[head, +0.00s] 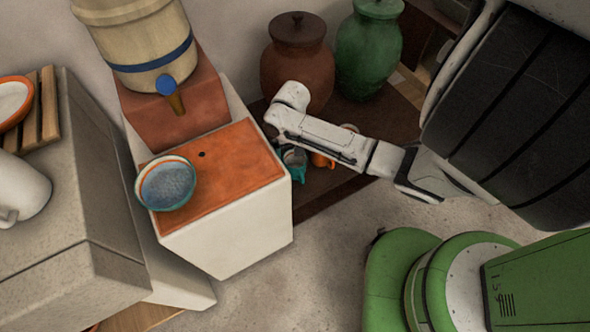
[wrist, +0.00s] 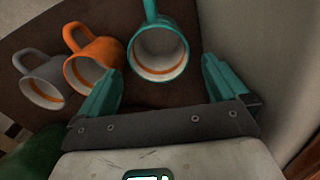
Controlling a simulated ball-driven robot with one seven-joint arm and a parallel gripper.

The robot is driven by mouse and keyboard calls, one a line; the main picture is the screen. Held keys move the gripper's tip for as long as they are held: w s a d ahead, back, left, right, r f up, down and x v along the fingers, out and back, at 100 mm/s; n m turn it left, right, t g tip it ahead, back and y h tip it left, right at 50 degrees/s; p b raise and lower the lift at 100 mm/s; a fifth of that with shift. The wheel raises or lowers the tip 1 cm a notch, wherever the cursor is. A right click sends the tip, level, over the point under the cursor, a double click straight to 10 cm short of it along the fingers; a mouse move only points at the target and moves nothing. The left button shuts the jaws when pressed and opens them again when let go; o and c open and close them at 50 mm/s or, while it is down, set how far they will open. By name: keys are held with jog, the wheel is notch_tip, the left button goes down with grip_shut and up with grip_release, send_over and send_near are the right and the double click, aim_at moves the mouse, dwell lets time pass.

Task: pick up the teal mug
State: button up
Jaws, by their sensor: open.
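The teal mug (wrist: 159,50) stands on a dark brown shelf in the wrist view, its mouth facing the camera and its handle pointing to the top edge. My gripper (wrist: 162,85) is open, with its two teal fingers apart on either side just below the mug in the picture. The mug lies in line with the gap, and nothing is held. In the head view my arm reaches over the low shelf, and a teal shape (head: 293,162) shows under it; I cannot tell there whether it is mug or finger.
An orange mug (wrist: 92,55) stands left of the teal one, close to the left finger, with a grey mug (wrist: 42,80) beyond. A brown jar (head: 296,60) and green jar (head: 368,48) stand behind; a white block with an orange top (head: 225,160) is left.

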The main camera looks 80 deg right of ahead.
aim_at(295, 162)
notch_tip(295, 162, down, 8)
jog(key=shift+s+d+r+b, duration=0.1)
jog(key=shift+r+b, duration=0.1)
jog(key=shift+b, duration=0.9)
jog(key=shift+c, duration=0.5)
jog(key=c, duration=0.8)
jog(key=shift+c, duration=0.2)
jog(key=shift+r, duration=0.1)
